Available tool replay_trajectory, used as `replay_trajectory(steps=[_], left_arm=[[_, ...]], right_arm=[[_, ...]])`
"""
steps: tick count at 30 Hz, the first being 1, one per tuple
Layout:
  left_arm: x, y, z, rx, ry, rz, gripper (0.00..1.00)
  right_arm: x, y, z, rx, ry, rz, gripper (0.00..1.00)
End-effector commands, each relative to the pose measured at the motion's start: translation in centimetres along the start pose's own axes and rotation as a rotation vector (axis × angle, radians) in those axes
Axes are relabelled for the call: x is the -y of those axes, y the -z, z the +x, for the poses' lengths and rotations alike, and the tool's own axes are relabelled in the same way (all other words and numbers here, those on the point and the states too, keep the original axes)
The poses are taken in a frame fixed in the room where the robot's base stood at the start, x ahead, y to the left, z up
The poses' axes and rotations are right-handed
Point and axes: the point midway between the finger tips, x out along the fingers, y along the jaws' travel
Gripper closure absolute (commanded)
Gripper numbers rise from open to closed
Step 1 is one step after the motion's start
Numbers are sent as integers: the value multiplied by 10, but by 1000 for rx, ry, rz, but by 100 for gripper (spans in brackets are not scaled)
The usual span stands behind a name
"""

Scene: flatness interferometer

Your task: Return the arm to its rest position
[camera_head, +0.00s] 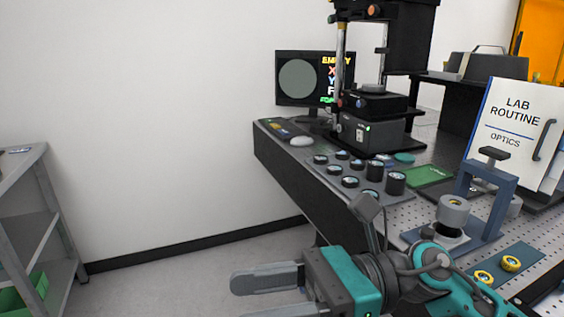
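My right gripper (242,300) is at the bottom centre, over the floor in front of the bench. Its arm comes in from the lower right, and its two grey fingers point left. The fingers are apart and nothing shows between them; the lower finger is partly cut off by the picture's bottom edge. My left gripper is out of view.
The black optical bench (290,168) carries an interferometer (372,132), a monitor (297,80), several dark cylinders (349,181), a blue-grey clamp frame (489,190) and a "Lab Routine" binder (512,130). A grey shelf (32,230) stands left. Floor between is clear.

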Motion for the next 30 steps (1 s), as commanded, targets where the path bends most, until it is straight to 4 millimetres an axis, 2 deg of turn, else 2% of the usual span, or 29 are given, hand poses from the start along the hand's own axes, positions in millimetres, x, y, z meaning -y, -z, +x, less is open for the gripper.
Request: replay_trajectory(steps=[2,5,8,10,11,14,16,18,21,23,24,27,30], left_arm=[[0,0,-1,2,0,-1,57],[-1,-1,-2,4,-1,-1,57],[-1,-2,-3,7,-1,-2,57],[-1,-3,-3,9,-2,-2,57],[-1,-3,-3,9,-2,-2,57],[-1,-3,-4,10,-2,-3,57],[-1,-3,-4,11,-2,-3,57],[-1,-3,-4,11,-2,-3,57],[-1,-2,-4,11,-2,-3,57],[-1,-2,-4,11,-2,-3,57],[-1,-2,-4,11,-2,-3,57],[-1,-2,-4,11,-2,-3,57],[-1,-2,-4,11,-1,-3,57]], right_arm=[[14,-10,-5,223,62,244,43],[41,-13,-25,494,140,551,43],[69,2,-57,766,216,867,43],[88,26,-83,960,269,1088,43],[94,40,-95,1045,293,1184,43],[107,98,-134,1336,366,1494,43],[105,148,-158,1539,417,1692,43],[95,196,-177,1733,460,1865,43],[71,259,-196,1985,516,2059,43],[55,290,-202,2115,544,2145,43],[44,307,-204,-2181,-557,-2183,43],[23,338,-208,-2101,-526,-2044,43],[11,353,-210,-2060,-510,-1972,43]])
